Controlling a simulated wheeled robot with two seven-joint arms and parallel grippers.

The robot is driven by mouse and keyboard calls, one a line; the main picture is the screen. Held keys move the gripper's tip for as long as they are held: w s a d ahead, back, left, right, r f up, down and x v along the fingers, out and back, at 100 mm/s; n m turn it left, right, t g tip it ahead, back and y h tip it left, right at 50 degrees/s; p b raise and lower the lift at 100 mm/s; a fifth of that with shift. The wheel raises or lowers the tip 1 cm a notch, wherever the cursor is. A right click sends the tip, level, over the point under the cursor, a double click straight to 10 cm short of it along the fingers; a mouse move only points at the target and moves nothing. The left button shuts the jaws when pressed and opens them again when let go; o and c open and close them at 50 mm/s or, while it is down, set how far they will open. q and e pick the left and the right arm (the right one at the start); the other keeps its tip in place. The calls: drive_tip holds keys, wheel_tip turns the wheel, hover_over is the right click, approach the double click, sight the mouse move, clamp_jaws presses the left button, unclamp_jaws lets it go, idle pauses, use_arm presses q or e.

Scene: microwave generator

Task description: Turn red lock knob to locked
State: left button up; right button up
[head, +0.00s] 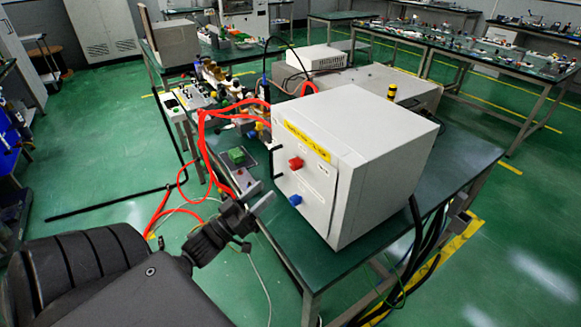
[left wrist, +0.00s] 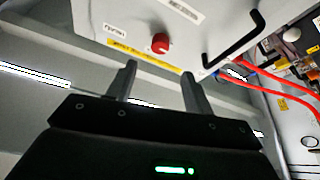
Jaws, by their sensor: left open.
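The red lock knob (head: 296,163) is on the front door of a white box (head: 375,150), below a yellow label strip. A blue knob (head: 295,200) sits lower on the same door. My left gripper (head: 256,205) is in front of the door, lower left of the red knob and apart from it. In the left wrist view the red knob (left wrist: 160,43) shows beyond the gap between the open, empty fingers (left wrist: 159,70). The knob's exact angle is too small to tell. My right gripper is not in view.
A black door handle (left wrist: 236,42) stands out beside the red knob. Red cables (head: 205,130) and fittings lie left of the box. A green-topped switch box (head: 237,157) sits on the dark table (head: 455,160). Free space lies in front of the door.

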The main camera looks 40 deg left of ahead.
sight(291, 166)
use_arm(q)
drive_tip(key=p+x, duration=0.2)
drive_tip(key=x, duration=0.7)
drive_tip(key=shift+w+r+p, duration=0.2)
drive_tip(key=shift+w+p, duration=0.15)
drive_tip(key=shift+p, duration=0.05)
drive_tip(key=shift+w+d+r, duration=0.1)
drive_tip(key=shift+w, duration=0.4)
drive_tip(key=c, duration=1)
